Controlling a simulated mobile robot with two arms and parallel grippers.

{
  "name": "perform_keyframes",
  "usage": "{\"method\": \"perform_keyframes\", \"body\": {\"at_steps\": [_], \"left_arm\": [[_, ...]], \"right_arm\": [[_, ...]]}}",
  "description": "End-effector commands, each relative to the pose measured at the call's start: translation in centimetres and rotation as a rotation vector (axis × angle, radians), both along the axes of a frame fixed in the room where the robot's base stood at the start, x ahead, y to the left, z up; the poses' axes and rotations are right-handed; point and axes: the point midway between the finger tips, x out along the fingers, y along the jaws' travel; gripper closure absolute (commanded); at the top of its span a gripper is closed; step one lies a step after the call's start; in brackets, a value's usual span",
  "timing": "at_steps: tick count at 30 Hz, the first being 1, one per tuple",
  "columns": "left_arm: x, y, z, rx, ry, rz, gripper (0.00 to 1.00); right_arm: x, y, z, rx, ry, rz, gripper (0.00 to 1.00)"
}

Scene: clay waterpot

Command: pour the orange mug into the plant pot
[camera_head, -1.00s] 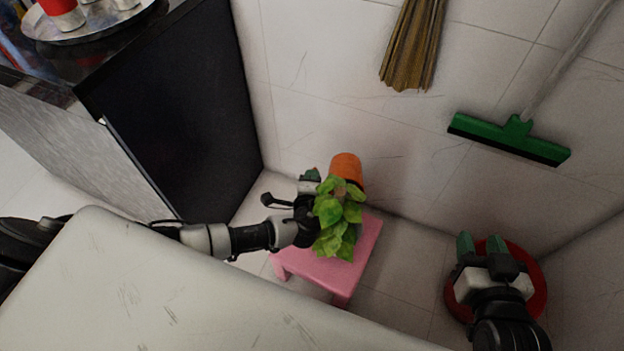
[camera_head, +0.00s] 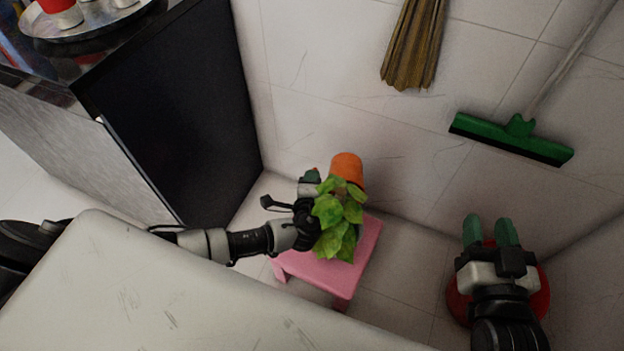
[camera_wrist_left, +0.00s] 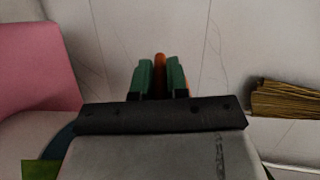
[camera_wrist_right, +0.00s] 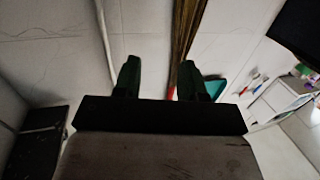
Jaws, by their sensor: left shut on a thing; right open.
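The orange mug (camera_head: 347,167) is behind and above the plant (camera_head: 338,225) in the head view. Its lower part is hidden by leaves. My left gripper (camera_head: 312,177) is beside the plant's left side and shut on the mug; in the left wrist view a thin strip of orange mug (camera_wrist_left: 159,68) shows between the green fingers. The plant stands over a pink stool (camera_head: 365,250), and its leaves hide its pot. I cannot tell the mug's exact tilt. My right gripper (camera_head: 490,232) is open and empty at the right.
A red round object (camera_head: 541,300) lies below my right gripper. A broom (camera_head: 413,45) and a green squeegee (camera_head: 510,138) are at the tiled wall. A dark cabinet (camera_head: 185,110) stands left, with a metal tray (camera_head: 90,36) on top. A pale surface (camera_head: 170,290) fills the front.

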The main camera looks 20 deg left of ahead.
Motion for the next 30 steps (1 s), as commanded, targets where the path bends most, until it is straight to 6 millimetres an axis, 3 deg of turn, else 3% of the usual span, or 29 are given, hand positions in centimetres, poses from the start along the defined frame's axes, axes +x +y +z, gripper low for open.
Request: {"method": "perform_keyframes", "body": {"at_steps": [20,30], "left_arm": [[0.0,0.0,0.0,0.001,-0.005,0.000,1.00],[-0.1,0.0,0.1,0.008,-0.031,0.000,1.00]], "right_arm": [[0.0,0.0,0.0,0.003,-0.010,0.000,0.59],[0.2,0.4,1.7,0.037,-0.142,0.009,0.59]]}}
